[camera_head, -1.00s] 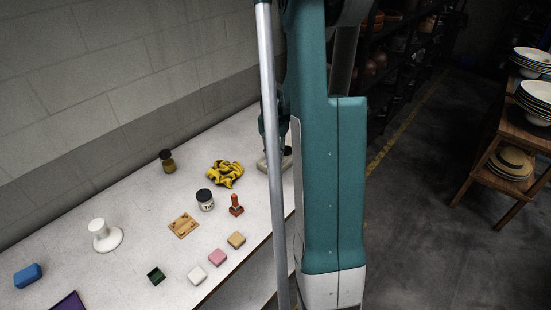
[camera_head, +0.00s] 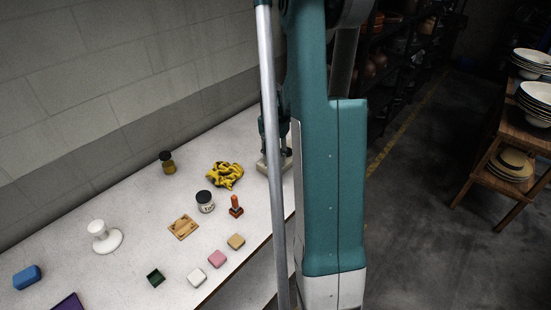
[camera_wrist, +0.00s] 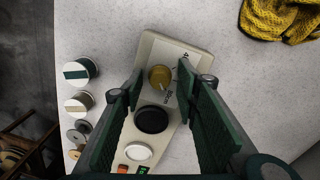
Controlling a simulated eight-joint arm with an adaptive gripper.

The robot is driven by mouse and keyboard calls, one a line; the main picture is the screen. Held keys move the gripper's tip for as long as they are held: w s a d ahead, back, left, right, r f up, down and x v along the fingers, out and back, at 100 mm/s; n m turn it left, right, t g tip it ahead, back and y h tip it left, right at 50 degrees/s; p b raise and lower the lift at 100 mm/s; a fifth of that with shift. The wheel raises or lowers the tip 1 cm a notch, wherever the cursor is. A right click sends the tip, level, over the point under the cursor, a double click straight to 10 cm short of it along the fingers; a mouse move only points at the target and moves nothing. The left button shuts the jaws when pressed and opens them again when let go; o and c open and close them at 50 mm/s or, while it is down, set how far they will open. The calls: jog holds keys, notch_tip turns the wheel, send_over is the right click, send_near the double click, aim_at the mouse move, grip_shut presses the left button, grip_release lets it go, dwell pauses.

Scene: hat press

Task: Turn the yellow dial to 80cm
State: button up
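In the wrist view a beige control box (camera_wrist: 193,54) lies on the pale table. Its yellow dial (camera_wrist: 160,76) sits near the far end, with a light pointer mark on it and dark markings to its right. I cannot read its setting. My gripper (camera_wrist: 162,84) is open, its two dark green fingers on either side of the yellow dial, apart from it. Nothing is between the fingers but the box and its dials. In the head view the box (camera_head: 262,166) is mostly hidden behind my arm and a grey pole.
On the box, a black dial (camera_wrist: 151,119) and a white knob (camera_wrist: 138,152) sit nearer me. Several spools (camera_wrist: 79,72) stand left of the box. A yellow cloth (camera_wrist: 272,20) lies at top right. In the head view, a jar (camera_head: 205,201) and small blocks stand left.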

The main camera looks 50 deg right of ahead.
aim_at(274, 160)
jog(key=shift+r, duration=0.1)
notch_tip(274, 160, up, 12)
jog(key=shift+w, duration=0.25)
dwell(0.5)
jog(key=shift+a, duration=0.1)
jog(key=shift+a, duration=0.1)
dwell(0.5)
jog(key=s+a+r+n+t+h, duration=0.1)
jog(key=a+r+n+t, duration=0.3)
jog(key=a, duration=0.9)
jog(key=a+r+n+g, duration=0.1)
jog(key=a+r+n, duration=0.35)
jog(key=a, duration=0.75)
jog(key=s+a+n+t, duration=0.1)
jog(key=s+a+n, duration=0.1)
jog(key=s+a, duration=0.2)
jog(key=s+a+r+n+t, duration=0.1)
jog(key=s+a, duration=0.3)
jog(key=a, duration=0.7)
jog(key=s+a+n+t+y, duration=0.1)
jog(key=s+a+n+t, duration=0.1)
jog(key=a, duration=0.5)
jog(key=s+n, duration=0.1)
jog(key=s, duration=0.1)
jog(key=shift+s+a+r+t, duration=0.25)
jog(key=shift+s+r+t, duration=0.05)
jog(key=shift+r, duration=0.1)
